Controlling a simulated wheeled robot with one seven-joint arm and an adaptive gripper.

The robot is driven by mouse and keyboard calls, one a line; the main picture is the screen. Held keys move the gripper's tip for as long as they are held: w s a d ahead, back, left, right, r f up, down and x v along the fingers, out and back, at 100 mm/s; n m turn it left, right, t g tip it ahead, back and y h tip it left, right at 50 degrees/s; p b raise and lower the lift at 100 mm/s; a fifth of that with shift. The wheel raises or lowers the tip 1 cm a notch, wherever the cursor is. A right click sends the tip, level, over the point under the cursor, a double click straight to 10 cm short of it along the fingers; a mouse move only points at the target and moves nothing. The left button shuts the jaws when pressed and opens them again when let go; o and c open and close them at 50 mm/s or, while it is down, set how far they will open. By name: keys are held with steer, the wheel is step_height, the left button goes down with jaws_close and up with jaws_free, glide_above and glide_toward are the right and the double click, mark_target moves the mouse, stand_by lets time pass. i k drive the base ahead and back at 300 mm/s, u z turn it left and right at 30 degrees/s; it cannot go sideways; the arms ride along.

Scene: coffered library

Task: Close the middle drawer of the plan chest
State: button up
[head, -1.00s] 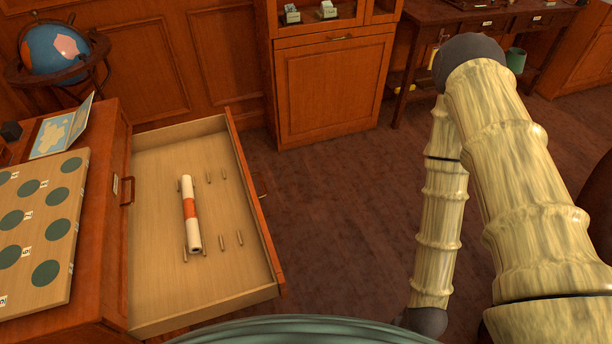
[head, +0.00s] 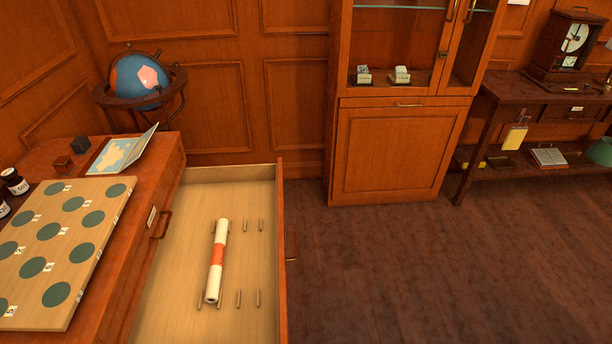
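The plan chest (head: 172,172) stands at the left in the head view. One of its drawers (head: 280,214) is pulled far out to the right, with its handle (head: 291,246) on the outer side of its front. A white rolled sheet with an orange band (head: 216,262) lies in the drawer between short upright pegs. A higher drawer beside it looks shut, with a handle (head: 161,224) and a label. Whether the open drawer is the middle one cannot be told, as the lower chest is out of frame. My gripper is not in view.
A wooden board with green discs (head: 72,240), an open booklet (head: 122,152), small dark cubes and jars sit on the chest top. A globe (head: 140,80) stands behind. A cabinet (head: 400,150) and a side table (head: 490,130) line the back wall. The floor right of the drawer is clear.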

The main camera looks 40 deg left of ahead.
mark_target(251, 308)
steer(key=i, duration=0.85)
steer(key=z, duration=0.7)
steer(key=k, duration=0.5)
steer(key=u, duration=2.8)
